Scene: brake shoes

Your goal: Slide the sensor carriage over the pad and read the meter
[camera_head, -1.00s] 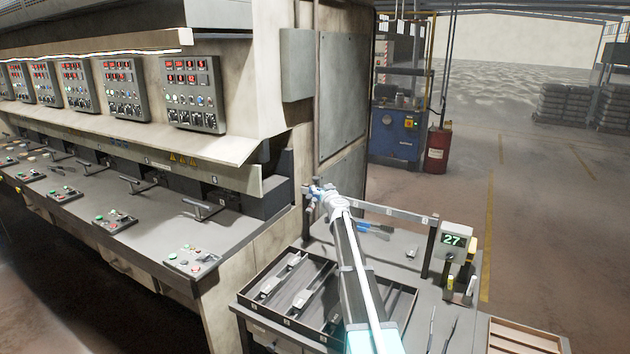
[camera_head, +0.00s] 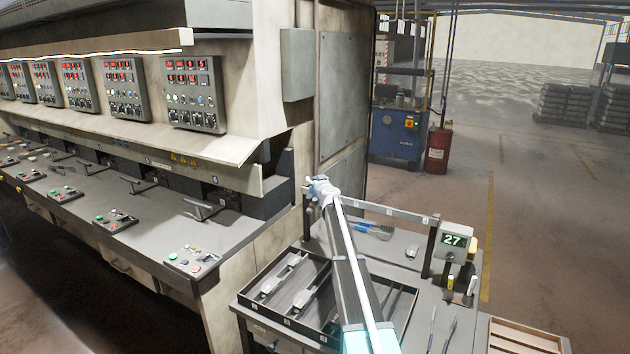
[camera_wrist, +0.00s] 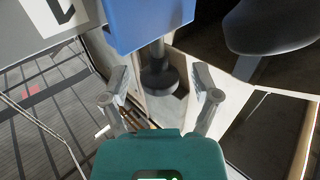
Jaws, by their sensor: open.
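The rail (camera_head: 398,212) with small white labels spans the bench's far side. The meter (camera_head: 453,241) at its right end reads 27. My gripper (camera_head: 312,184) is at the rail's left end, small in the head view. In the wrist view my gripper (camera_wrist: 161,83) is open, its fingers apart. A blue block (camera_wrist: 148,22), apparently the sensor carriage, is just beyond the fingers, with a dark round probe (camera_wrist: 158,75) below it and visible between them. I see no contact. In the head view my arm and gripper mostly hide the carriage. A grey pad (camera_head: 412,251) lies on the bench.
A divided tray (camera_head: 262,333) with several metal parts stands at the bench's front left. A blue-handled brush (camera_head: 371,231) lies behind it. A large machine (camera_head: 270,150) stands close on the left. A wooden box (camera_head: 520,340) is at front right.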

